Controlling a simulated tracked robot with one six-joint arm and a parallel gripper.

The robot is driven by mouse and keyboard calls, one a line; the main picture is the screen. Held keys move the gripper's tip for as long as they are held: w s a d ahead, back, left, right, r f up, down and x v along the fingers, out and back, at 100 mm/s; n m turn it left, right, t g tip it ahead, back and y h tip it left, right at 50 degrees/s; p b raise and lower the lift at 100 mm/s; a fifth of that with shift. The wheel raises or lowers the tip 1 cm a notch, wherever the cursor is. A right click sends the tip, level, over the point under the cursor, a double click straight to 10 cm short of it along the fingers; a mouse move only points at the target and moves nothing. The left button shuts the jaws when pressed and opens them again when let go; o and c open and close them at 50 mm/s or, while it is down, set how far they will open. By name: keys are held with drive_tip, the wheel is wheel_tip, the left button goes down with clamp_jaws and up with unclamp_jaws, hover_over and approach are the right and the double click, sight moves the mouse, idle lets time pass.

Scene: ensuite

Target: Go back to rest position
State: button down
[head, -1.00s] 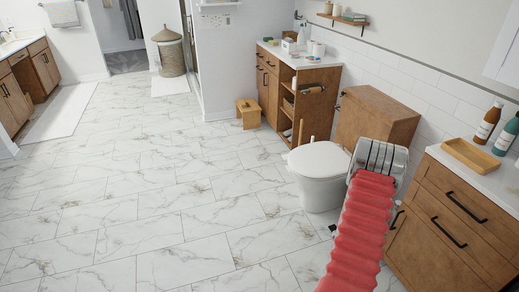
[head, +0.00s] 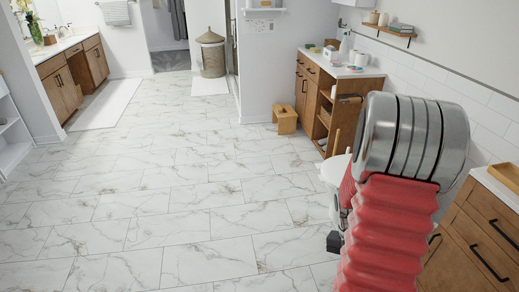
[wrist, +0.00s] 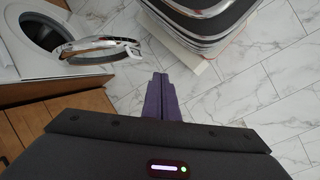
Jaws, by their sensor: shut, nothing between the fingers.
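My gripper (wrist: 166,92) shows in the wrist view as two purple fingers lying together, with nothing between them. They point down over the marble-look floor (wrist: 130,100). In the head view my arm, with its red ribbed sleeve and silver joint, is folded close on the right side. The gripper's fingers cannot be made out there.
A white washing machine (wrist: 22,62) with its round door open stands left in the wrist view. Wooden drawers (head: 470,240) stand right of my arm, and the toilet (head: 335,172) is partly hidden behind it. A wooden stool (head: 285,119) stands farther back. The floor to the left is clear.

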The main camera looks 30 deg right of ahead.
drive_tip(key=w+a+r+n+t+h, duration=0.1)
drive_tip(key=w+a+r+n+t, duration=0.45)
drive_tip(key=a+r, duration=0.8)
drive_tip(key=w+a+r+n+t, duration=0.1)
drive_tip(key=a+r+n+t, duration=0.3)
drive_tip(key=a+r, duration=1)
drive_tip(key=shift+w+a+n, duration=0.15)
drive_tip(key=shift+a+n, duration=0.35)
drive_tip(key=shift+n, duration=0.65)
